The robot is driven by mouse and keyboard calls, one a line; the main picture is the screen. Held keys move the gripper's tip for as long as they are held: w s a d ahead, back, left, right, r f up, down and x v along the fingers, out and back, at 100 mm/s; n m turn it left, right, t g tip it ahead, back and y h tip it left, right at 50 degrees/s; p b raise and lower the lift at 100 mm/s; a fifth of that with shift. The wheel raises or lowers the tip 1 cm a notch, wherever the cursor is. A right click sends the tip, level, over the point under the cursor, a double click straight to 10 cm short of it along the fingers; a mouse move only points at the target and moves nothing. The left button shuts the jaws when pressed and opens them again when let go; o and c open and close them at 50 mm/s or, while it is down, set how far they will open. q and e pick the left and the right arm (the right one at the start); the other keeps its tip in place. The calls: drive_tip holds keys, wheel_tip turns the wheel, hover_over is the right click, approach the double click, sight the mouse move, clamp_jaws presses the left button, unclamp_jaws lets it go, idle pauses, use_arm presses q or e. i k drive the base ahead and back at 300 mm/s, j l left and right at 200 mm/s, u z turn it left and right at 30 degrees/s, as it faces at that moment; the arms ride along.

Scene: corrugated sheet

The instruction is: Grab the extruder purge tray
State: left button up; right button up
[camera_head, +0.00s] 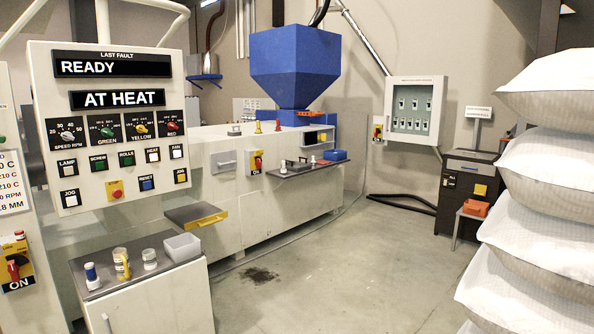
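A flat grey tray with a yellow front handle (196,215) sticks out from the lower side of the pale extruder machine (225,170), left of the picture's middle. It looks like the purge tray, but I see no label on it. Its surface looks empty. Its left end lies close to the control panel and the cabinet in front. Neither of my grippers is in view.
A control panel (112,125) reads READY and AT HEAT. Below it, a cabinet (165,300) carries small containers and a grey bin (182,247). Stacked white sacks (545,210) fill the right. The concrete floor (350,270) between is open, with a dark stain (259,275).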

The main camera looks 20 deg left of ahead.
sight(296, 164)
drive_tip(key=i+j+u, duration=0.85)
drive_tip(key=i, duration=0.15)
drive_tip(key=i+u, duration=0.2)
drive_tip(key=i, duration=0.25)
drive_tip(key=i+z, duration=1.45)
drive_tip(key=i, duration=0.95)
drive_tip(key=i+j+u, duration=0.2)
drive_tip(key=i+u, duration=0.2)
drive_tip(key=i, duration=0.8)
drive_tip(key=i+l+u, duration=0.15)
drive_tip(key=i+u, duration=0.25)
drive_tip(key=i, duration=0.75)
drive_tip(key=i+l+u, duration=0.2)
drive_tip(key=i+u, duration=0.15)
drive_tip(key=i, duration=0.2)
drive_tip(key=i+l+u, duration=0.3)
drive_tip(key=i, duration=0.25)
drive_tip(key=i+l+u, duration=0.35)
drive_tip(key=i+l, duration=0.1)
drive_tip(key=l, duration=0.05)
